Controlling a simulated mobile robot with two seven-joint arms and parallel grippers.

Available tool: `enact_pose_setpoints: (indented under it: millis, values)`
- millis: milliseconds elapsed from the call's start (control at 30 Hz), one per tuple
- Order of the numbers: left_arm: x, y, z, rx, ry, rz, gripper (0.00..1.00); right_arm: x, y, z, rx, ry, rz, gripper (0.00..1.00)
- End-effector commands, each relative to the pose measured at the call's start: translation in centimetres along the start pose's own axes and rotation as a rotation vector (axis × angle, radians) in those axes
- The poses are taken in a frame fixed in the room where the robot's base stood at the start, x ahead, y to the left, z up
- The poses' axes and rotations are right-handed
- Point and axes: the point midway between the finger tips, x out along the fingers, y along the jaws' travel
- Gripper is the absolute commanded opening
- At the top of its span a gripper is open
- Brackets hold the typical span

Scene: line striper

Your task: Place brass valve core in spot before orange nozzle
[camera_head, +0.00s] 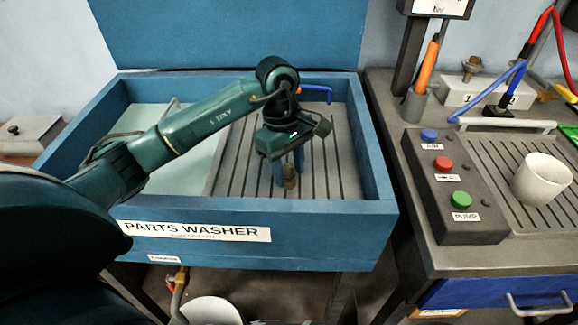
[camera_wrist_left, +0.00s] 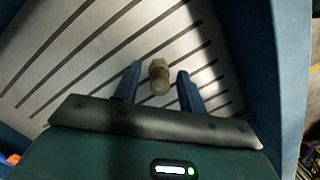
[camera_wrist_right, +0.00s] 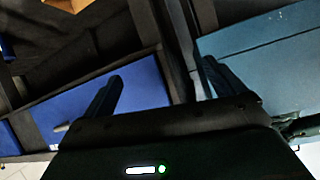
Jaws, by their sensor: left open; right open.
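The brass valve core (camera_head: 290,178) stands on the slatted floor of the blue parts washer (camera_head: 330,215). My left gripper (camera_head: 288,170) is over it, pointing down. In the left wrist view the valve core (camera_wrist_left: 159,76) is between the open fingers of my left gripper (camera_wrist_left: 158,85), with a gap on each side. My right gripper (camera_wrist_right: 158,88) is open and empty in the right wrist view, and is not seen in the head view. An orange tool (camera_head: 427,65) stands in a grey cup; I cannot tell whether it is the orange nozzle.
The washer walls surround the left gripper. On the right bench are a button box (camera_head: 450,185), a white cup (camera_head: 542,180) on a ridged tray, and a pale numbered block (camera_head: 462,92) with a metal fitting (camera_head: 472,66). A blue drawer (camera_head: 490,291) is below.

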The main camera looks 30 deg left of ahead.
Motion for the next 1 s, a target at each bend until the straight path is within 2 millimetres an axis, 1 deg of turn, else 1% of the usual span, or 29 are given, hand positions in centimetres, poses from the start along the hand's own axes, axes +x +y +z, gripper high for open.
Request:
enact_pose_setpoints:
  millis: [133, 233, 367, 500, 700, 800, 1000]
  values:
    - [-0.5, 0.0, 0.1, 0.000, -0.001, 0.000, 0.41, -0.2, 0.0, -0.5, -0.003, 0.001, 0.002, 0.95]
    - [-1.4, 0.1, 0.0, 0.000, 0.002, 0.003, 0.41, -0.1, 0.0, -0.3, -0.006, 0.002, 0.003, 0.95]
    - [-4.1, 0.1, 0.0, 0.001, 0.003, 0.005, 0.41, 0.0, 0.0, -0.1, -0.004, 0.002, 0.002, 0.95]
    - [-7.3, 0.1, 0.0, 0.000, 0.002, 0.006, 0.41, 0.1, 0.0, 0.0, -0.001, 0.002, 0.001, 0.95]
    - [-10.9, 0.1, 0.0, -0.001, 0.003, 0.003, 0.41, 0.0, 0.0, -0.1, 0.001, 0.003, 0.000, 0.95]
    - [-11.8, 0.0, 0.0, -0.001, 0.002, 0.002, 0.41, -0.1, 0.0, -0.2, -0.001, 0.002, 0.001, 0.95]
    - [-12.4, 0.0, 0.0, -0.001, 0.000, -0.001, 0.41, -0.1, 0.0, -0.3, -0.003, 0.002, 0.001, 0.95]
